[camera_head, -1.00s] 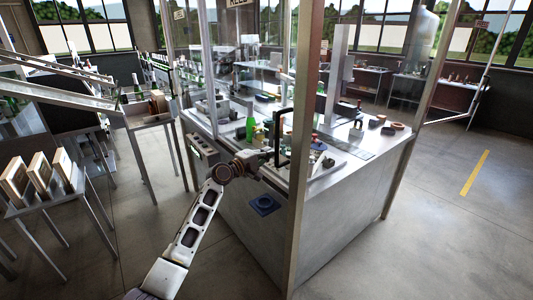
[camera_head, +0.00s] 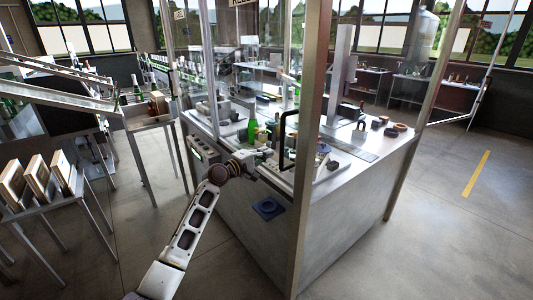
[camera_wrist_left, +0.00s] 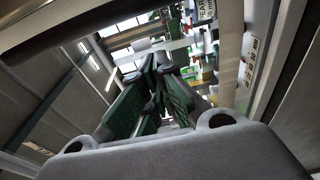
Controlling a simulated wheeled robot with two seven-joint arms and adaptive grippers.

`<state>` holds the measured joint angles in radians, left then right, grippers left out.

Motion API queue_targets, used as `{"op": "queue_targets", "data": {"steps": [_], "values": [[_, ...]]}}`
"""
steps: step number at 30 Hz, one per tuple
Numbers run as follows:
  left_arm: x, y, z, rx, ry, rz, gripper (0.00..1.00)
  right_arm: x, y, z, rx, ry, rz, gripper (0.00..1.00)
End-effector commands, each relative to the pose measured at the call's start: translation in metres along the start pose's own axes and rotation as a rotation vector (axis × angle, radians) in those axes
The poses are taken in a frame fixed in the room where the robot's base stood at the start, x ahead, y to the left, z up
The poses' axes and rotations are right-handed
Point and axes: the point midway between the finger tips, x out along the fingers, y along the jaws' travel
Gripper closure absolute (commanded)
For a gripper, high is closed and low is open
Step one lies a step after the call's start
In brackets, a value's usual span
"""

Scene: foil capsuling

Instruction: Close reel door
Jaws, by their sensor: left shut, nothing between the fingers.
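The reel door is a clear panel on the front of the metal-framed cabinet, with a black upright bar handle (camera_head: 283,140) beside a tall metal post (camera_head: 311,130). My left gripper (camera_head: 270,157) reaches in from the left and is close to the lower part of the handle. It is shut and empty; I cannot tell whether it touches the handle or door. In the left wrist view its green-padded fingers (camera_wrist_left: 158,75) converge, and a dark bar (camera_wrist_left: 75,28) crosses the upper left. How far the door stands open is hard to tell through the clear panels. My right gripper is not in view.
Inside the cabinet, a green bottle (camera_head: 252,130) and small parts stand on the worktop (camera_head: 365,152). A rack table with wooden boxes (camera_head: 38,178) is at the left. Open floor (camera_head: 455,230) lies to the right.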

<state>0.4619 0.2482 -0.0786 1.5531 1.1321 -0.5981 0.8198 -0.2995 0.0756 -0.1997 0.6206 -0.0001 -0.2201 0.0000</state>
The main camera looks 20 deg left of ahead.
Motion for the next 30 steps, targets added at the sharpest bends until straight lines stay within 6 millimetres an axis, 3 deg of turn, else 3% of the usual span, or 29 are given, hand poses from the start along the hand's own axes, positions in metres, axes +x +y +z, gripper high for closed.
{"op": "queue_targets", "data": {"steps": [21,30], "values": [[-0.069,-0.001,-0.001,0.002,0.002,0.0,1.0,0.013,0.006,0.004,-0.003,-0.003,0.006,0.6],[-0.083,0.0,-0.001,0.0,0.001,0.001,1.0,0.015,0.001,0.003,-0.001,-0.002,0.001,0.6]]}}
